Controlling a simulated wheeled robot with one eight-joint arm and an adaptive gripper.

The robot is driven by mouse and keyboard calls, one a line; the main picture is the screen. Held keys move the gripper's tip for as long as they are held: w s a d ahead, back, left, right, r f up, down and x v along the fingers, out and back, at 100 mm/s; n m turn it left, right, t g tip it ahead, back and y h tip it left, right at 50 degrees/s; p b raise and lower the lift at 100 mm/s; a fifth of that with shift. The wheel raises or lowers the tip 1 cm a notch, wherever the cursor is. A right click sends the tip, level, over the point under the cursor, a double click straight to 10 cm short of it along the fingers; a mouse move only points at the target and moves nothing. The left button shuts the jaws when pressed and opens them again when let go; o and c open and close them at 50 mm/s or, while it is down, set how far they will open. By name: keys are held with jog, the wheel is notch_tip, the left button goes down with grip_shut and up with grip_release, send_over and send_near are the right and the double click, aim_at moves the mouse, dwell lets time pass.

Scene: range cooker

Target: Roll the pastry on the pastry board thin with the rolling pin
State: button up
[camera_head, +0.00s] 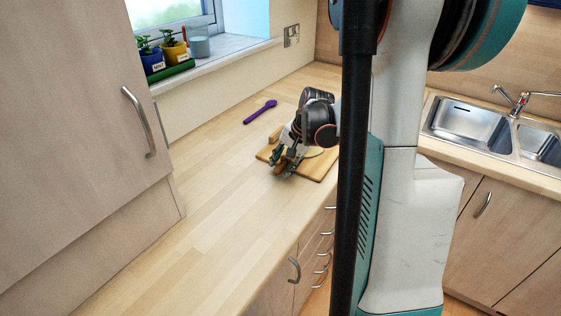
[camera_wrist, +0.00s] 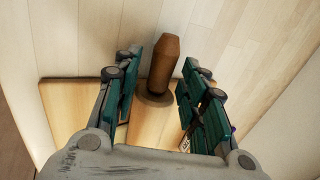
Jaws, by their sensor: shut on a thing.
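The pastry board (camera_head: 318,171) lies on the worktop, and its edge also shows in the wrist view (camera_wrist: 72,105). A pale round patch that looks like the pastry (camera_head: 313,152) lies on it, partly hidden behind my gripper. My gripper (camera_head: 284,165) is over the board's left part, pointing down. I cannot tell whether the pin touches the pastry.
A purple spoon (camera_head: 260,112) lies on the worktop behind the board. A light wooden piece (camera_head: 275,133) shows at the board's back left; I cannot tell what it is. The worktop's near left is clear. A tall cabinet (camera_head: 80,130) stands left, a sink (camera_head: 468,125) right.

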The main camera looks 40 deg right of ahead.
jog(key=shift+s+d, duration=0.3)
jog(key=shift+s, duration=0.65)
jog(key=shift+s+d, duration=0.3)
jog(key=shift+s, duration=0.7)
jog(key=shift+s+d, duration=0.3)
jog(key=shift+s, duration=0.65)
jog(key=shift+w+a, duration=0.5)
jog(key=shift+w, duration=1.1)
jog(key=shift+w+a, duration=0.55)
jog(key=shift+w, duration=1.1)
jog(key=shift+w+a, duration=0.5)
jog(key=shift+w, duration=1.1)
jog(key=shift+s+d, duration=0.5)
jog(key=shift+s, duration=1.1)
jog(key=shift+s+d, duration=0.55)
jog(key=shift+s, duration=1.1)
jog(key=shift+s+d, duration=0.5)
jog(key=shift+s, duration=1.1)
notch_tip(320, 180, up, 5)
jog(key=p, duration=0.3)
jog(key=shift+f, duration=0.2)
